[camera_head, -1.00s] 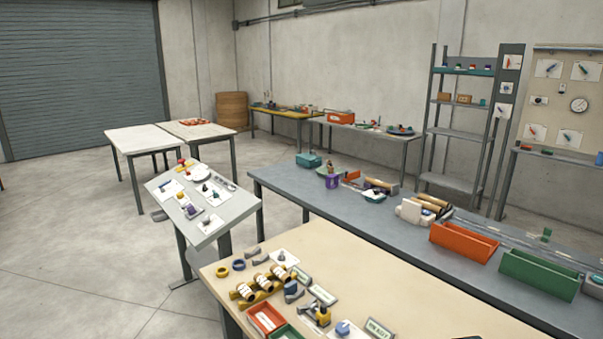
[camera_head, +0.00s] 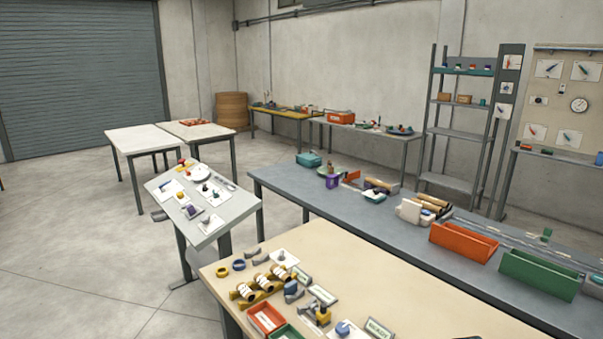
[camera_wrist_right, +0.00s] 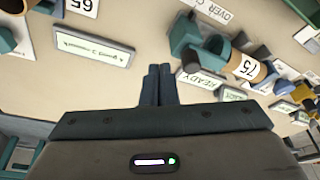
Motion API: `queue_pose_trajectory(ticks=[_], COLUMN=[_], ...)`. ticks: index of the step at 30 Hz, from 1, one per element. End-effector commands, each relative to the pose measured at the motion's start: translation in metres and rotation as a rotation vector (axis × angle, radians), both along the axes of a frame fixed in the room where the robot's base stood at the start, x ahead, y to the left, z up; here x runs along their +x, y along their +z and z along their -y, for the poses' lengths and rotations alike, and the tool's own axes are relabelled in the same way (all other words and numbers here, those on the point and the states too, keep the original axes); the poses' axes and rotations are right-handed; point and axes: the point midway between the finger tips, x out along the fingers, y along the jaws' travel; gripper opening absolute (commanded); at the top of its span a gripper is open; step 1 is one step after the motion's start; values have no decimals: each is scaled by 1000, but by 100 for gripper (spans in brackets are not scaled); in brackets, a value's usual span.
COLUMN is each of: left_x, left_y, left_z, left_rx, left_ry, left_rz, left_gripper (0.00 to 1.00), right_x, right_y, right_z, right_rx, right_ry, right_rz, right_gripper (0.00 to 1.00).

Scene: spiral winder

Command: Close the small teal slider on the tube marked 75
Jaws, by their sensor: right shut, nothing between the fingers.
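The tube marked 75 (camera_wrist_right: 249,69) is at the upper right of the right wrist view, brown with a white number label. Teal parts (camera_wrist_right: 187,36) sit beside it to the left; I cannot tell for certain which is the small slider or how far it is closed. My right gripper (camera_wrist_right: 158,72) is shut and empty, its fingertips left of the tube and apart from it. In the head view several brown tubes with white labels (camera_head: 262,282) lie on the beige table, their numbers too small to read. My left gripper is not in view.
A READY sign (camera_wrist_right: 203,79) lies between my fingers and the tube. A framed card (camera_wrist_right: 93,47) and a part marked 65 (camera_wrist_right: 78,6) are on the left.

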Motion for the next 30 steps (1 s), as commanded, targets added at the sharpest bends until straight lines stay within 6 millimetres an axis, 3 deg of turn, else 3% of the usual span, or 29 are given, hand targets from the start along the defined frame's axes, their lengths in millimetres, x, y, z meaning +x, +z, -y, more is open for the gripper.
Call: queue_pose_trajectory(ticks=[30], left_x=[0], left_y=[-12], left_z=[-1], left_rx=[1], left_ry=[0], left_rz=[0], left_gripper=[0], right_x=[0], right_y=[-41], right_z=[0], right_rx=[0], right_ry=[0], right_rz=[-1], right_gripper=[0])
